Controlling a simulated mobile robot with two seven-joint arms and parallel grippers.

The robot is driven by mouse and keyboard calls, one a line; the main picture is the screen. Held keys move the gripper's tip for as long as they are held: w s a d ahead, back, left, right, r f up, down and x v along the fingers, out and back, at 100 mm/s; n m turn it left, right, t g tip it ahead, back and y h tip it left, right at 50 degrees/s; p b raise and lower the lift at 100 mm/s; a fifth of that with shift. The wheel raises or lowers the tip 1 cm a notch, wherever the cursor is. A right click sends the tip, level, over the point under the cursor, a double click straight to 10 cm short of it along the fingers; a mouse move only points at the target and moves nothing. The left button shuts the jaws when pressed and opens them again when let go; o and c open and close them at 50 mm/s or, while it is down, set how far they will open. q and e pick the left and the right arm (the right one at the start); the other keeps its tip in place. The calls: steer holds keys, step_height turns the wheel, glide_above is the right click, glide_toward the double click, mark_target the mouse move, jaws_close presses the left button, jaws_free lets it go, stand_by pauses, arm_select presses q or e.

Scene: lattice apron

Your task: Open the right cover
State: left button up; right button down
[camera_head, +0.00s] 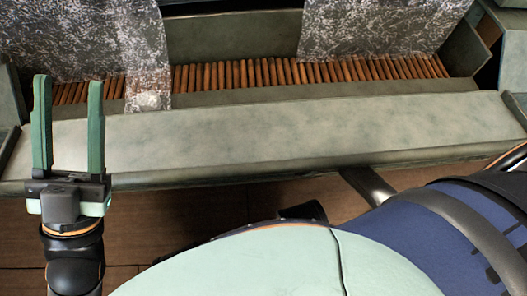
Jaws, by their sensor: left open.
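The right cover (380,27) is a speckled grey, worn-looking panel at the top right. It hangs down over the back of a row of brown slats, and its upper part is cut off by the picture edge. A similar left cover (75,35) is at the top left, with a strip reaching lower at its right side. My left gripper (69,82) is open and empty at the far left, fingers pointing up the picture, in front of the pale ledge and well left of the right cover. My right gripper is not in view.
A long grey-green ledge (260,132) runs across in front of the brown slats (240,75). A grey-green back panel (230,32) shows between the covers. Side walls stand at both ends. Brown plank floor (160,225) shows below the ledge.

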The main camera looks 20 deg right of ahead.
mark_target(270, 146)
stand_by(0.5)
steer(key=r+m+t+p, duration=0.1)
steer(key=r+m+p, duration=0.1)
steer(key=p, duration=0.1)
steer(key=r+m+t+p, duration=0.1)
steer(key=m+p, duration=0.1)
steer(key=p, duration=0.1)
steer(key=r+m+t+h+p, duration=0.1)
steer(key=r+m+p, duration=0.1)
steer(key=p, duration=0.2)
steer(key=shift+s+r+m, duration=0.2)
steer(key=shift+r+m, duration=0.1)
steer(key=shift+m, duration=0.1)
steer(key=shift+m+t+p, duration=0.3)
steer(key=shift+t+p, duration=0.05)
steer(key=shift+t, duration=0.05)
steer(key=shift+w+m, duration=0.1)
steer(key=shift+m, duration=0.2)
arm_select(q)
step_height(270, 146, up, 12)
steer(key=a, duration=0.1)
steer(key=shift+s+a+t, duration=0.2)
steer(key=shift+t, duration=0.2)
steer(key=shift+f, duration=0.15)
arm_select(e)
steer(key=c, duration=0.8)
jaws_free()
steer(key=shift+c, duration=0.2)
